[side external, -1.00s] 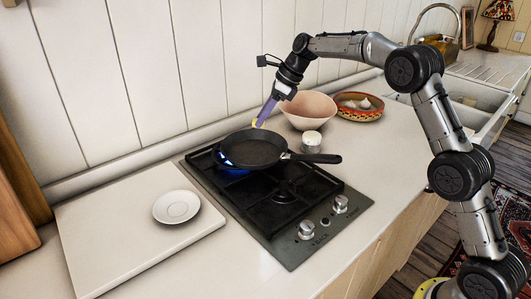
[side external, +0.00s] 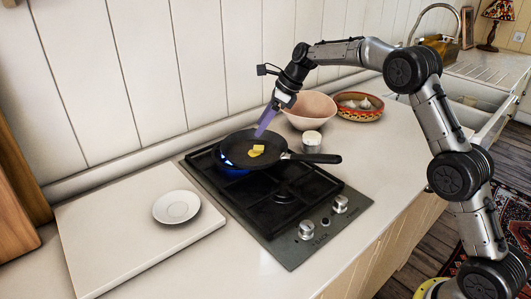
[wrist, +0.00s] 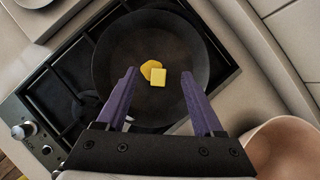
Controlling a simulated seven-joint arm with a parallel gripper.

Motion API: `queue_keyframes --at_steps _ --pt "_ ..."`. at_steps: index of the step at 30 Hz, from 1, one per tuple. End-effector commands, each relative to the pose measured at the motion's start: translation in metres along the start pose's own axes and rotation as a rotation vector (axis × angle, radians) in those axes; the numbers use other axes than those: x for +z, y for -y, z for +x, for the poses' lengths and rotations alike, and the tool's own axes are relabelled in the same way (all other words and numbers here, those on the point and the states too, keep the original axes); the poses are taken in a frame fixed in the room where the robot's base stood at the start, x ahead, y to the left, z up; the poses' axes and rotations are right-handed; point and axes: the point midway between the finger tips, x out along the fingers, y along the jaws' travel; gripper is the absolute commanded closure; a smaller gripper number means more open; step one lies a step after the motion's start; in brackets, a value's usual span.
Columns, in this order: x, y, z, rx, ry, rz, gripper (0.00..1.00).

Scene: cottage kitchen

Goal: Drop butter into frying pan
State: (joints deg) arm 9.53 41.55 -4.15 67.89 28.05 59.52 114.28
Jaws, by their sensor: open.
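The butter (side external: 257,149) lies in the black frying pan (side external: 237,160), which sits on the back burner of the stove with a blue flame under it. In the wrist view the butter is a pale yellow block (wrist: 158,77) beside a rounder, darker yellow patch (wrist: 150,68), both on the floor of the pan (wrist: 117,50). My gripper (side external: 259,135) is above the far side of the pan. In the wrist view its purple fingers (wrist: 161,75) are apart, with nothing held between them.
A pink bowl (side external: 309,105), a small white-topped jar (side external: 312,138) and a patterned dish with garlic (side external: 358,114) stand right of the pan. A white saucer (side external: 176,206) rests on a white board (side external: 110,231) at left. The front burner (side external: 285,197) is clear.

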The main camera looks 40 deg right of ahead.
Motion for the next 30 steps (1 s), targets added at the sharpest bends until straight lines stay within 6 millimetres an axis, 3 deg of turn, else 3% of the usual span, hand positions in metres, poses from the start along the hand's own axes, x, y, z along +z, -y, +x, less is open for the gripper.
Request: queue_keyframes --at_steps 8,21,30 --pt "0.001 0.001 -0.016 -0.003 0.002 -0.001 0.31" --pt "0.000 0.001 -0.106 -0.004 0.002 0.000 0.31" --pt "0.000 0.000 -0.137 -0.001 0.001 0.000 0.31"
